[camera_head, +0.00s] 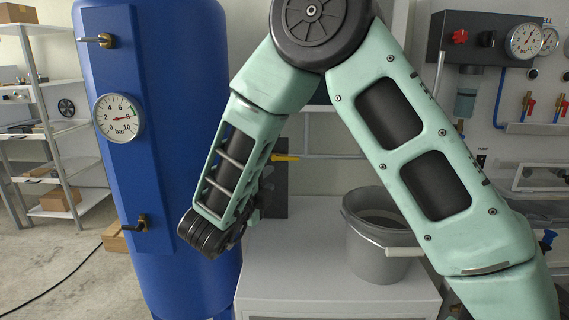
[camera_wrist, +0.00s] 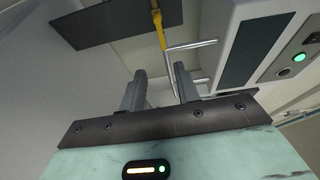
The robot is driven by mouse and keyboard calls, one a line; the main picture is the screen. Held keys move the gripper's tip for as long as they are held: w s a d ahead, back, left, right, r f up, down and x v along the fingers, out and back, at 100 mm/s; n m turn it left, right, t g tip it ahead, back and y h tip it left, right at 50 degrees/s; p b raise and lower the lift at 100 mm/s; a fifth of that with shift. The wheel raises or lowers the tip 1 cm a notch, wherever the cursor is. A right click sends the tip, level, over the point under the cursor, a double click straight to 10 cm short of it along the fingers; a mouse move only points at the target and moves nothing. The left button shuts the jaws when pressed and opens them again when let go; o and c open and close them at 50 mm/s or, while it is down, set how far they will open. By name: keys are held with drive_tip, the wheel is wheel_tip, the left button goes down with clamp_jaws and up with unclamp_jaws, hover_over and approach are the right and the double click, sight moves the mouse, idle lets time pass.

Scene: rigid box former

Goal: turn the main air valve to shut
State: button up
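A yellow lever (camera_head: 285,158), seemingly the main air valve's handle, sits on a pipe in front of a dark plate behind my forearm in the head view. In the wrist view the yellow lever (camera_wrist: 160,28) is at the top, beyond my fingertips, close to a grey pipe. My gripper (camera_wrist: 160,70) is open, with an empty gap between its two fingers, and is apart from the lever. In the head view my gripper is mostly hidden behind my own wrist and forearm. Part of the valve body is also hidden.
A blue tank (camera_head: 185,200) with a pressure gauge (camera_head: 118,118) stands at left. A grey bucket (camera_head: 375,262) sits on a white cabinet (camera_head: 290,265). A panel box (camera_wrist: 262,52) with a green light is at right in the wrist view.

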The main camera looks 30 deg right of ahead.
sight(293, 159)
drive_tip(key=p+x, duration=0.2)
drive_tip(key=x, duration=0.6)
drive_tip(key=p+x, duration=0.1)
drive_tip(key=x, duration=0.8)
drive_tip(key=shift+s+d+r+p, duration=0.2)
drive_tip(key=shift+d+p, duration=0.15)
drive_tip(key=shift+d, duration=0.05)
clamp_jaws()
